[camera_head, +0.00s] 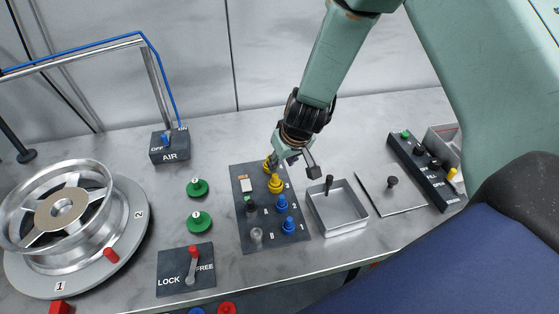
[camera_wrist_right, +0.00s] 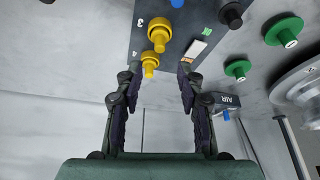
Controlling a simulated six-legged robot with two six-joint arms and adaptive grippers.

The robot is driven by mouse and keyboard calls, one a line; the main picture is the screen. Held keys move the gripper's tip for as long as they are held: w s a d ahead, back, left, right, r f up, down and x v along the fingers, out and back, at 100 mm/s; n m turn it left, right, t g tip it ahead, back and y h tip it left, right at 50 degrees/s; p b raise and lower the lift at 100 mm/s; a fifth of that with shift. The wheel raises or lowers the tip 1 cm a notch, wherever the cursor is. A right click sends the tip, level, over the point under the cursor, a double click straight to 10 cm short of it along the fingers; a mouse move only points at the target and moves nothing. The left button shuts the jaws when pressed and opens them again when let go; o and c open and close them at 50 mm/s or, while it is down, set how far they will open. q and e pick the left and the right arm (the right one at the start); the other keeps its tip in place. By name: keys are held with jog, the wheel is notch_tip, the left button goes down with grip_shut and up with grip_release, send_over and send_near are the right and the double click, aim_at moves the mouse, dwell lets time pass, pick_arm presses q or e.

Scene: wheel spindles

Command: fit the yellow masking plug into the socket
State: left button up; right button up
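A dark board (camera_head: 250,225) with numbered rows holds two yellow plugs. The nearer yellow plug (camera_head: 275,184) sits by the 3, and it also shows in the right wrist view (camera_wrist_right: 159,36). The farther yellow plug (camera_head: 267,166) sits by the 4, partly behind my right gripper in the head view; it shows between the fingertips in the right wrist view (camera_wrist_right: 150,64). My right gripper (camera_head: 293,162) is open and empty above the board's far end. I cannot tell which socket is meant. My left gripper is out of view.
Blue plugs (camera_head: 282,202) and a clear knob (camera_head: 257,235) share the board. An open metal tray (camera_head: 338,231) stands right of it, then a plate with a black knob (camera_head: 391,182) and the rack (camera_head: 426,172). Green knobs (camera_head: 198,187), a LOCK/FREE lever (camera_head: 192,262) and a wheel (camera_head: 62,212) lie left.

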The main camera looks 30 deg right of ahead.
jog(key=s+f+g, duration=0.1)
jog(key=s+f, duration=0.1)
jog(key=s, duration=0.4)
jog(key=s+f+g+p, duration=0.1)
jog(key=s+f, duration=0.2)
jog(key=s, duration=0.3)
jog(key=s+a+f, duration=0.1)
jog(key=s+f, duration=0.1)
jog(key=s, duration=0.3)
jog(key=shift+s+a+f+g+h+p, duration=0.1)
jog(key=shift+s+f+g+h+p, duration=0.2)
jog(key=shift+s+g+h, duration=0.1)
jog(key=s+a+f+g, duration=0.1)
jog(key=s, duration=0.7)
jog(key=s+a+f, duration=0.1)
jog(key=s+a, duration=0.1)
jog(key=s, duration=0.6)
jog(key=shift+s+a+f+m+g+y, duration=0.2)
jog(key=shift+a+f+m+g+y, duration=0.1)
jog(key=shift+f+g+y, duration=0.1)
jog(key=shift+d+f, duration=0.1)
notch_tip(320, 180, down, 22)
jog(key=b, duration=2.1)
jog(key=shift+r+b, duration=0.2)
jog(key=shift+b, duration=0.15)
